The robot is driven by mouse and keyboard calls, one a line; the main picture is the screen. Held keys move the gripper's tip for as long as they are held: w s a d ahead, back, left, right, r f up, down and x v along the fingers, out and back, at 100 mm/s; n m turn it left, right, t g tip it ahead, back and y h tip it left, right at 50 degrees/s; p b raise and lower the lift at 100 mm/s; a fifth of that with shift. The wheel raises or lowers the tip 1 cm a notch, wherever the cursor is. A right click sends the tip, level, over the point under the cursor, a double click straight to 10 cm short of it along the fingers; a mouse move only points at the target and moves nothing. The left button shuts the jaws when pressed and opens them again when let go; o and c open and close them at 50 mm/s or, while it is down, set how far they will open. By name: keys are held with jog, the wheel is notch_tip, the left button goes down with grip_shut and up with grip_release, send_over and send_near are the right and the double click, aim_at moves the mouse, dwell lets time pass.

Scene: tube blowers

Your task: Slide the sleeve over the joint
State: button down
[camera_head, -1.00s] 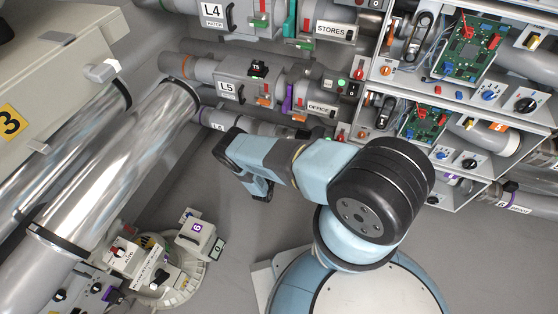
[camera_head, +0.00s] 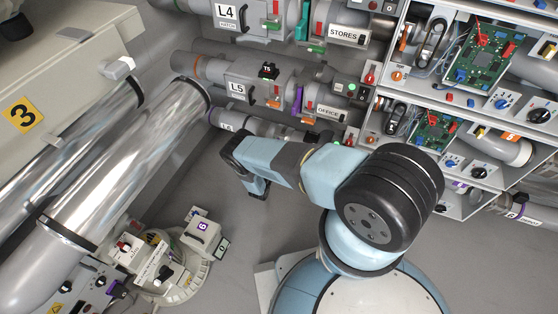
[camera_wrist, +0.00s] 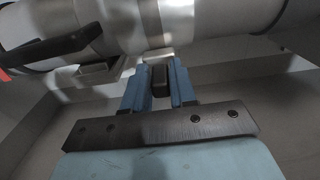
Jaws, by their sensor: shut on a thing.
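In the wrist view, my gripper (camera_wrist: 159,72) has its two blue fingers shut on a small dark block (camera_wrist: 160,80). The block sits just below a large pale pipe (camera_wrist: 215,25) that crosses the top of the view. A lighter band (camera_wrist: 162,20) rings the pipe above the fingertips. I cannot tell whether this band is the sleeve or the joint, nor whether the block is part of the sleeve. In the head view, my arm reaches left and its end folds down below the row of pipes.
The L5 pipe (camera_head: 236,88) and a partly hidden lower pipe (camera_head: 228,125) lie behind my arm. A shiny pipe (camera_head: 130,150) runs along the left. A cabinet with circuit boards (camera_head: 480,55) stands right. A round unit marked 6 (camera_head: 203,225) stands lower left. Grey floor between is clear.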

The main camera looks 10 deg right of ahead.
jog(key=c, duration=1)
grip_release()
jog(key=shift+w+a, duration=0.15)
jog(key=v, duration=1.4)
